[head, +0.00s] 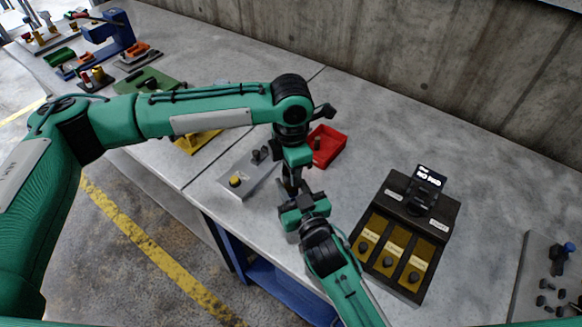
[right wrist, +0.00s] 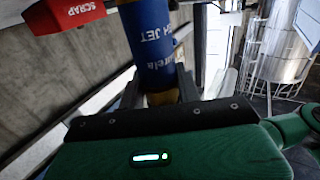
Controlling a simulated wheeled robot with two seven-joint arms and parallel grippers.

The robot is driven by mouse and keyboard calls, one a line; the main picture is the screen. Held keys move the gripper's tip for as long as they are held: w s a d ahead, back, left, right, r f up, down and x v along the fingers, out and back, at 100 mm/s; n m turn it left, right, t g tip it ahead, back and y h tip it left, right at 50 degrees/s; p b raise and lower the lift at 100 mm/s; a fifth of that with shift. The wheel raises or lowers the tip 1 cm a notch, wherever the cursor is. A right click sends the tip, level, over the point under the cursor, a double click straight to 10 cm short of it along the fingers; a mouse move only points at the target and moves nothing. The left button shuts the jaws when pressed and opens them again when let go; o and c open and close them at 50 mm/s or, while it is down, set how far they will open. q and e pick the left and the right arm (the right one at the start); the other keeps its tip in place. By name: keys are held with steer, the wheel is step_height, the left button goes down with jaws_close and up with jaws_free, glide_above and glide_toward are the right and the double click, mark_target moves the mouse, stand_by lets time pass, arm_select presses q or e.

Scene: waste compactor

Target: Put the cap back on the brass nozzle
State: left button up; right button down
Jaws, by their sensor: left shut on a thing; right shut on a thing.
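In the right wrist view a blue cylinder with white lettering (right wrist: 152,38) stands up from between my right fingers, with a brass part (right wrist: 158,98) at its lower end. My right gripper (right wrist: 157,82) is shut on that brass part, which I take for the nozzle. In the head view my right gripper (head: 298,205) is low over the front of the table. My left gripper (head: 291,183) reaches down just behind it, shut, the two close together. What the left fingers hold is hidden, and I cannot make out a separate cap.
A red tray (head: 330,150) stands behind the grippers; its SCRAP label shows in the right wrist view (right wrist: 62,12). A grey plate with a yellow knob (head: 247,170) lies left. A black console (head: 433,215) with brass panels stands right. The table behind the console is bare.

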arm_select(q)
steer(key=o, duration=1)
steer(key=shift+c, duration=0.2)
steer(key=shift+r, duration=2.25)
steer(key=shift+c, duration=0.5)
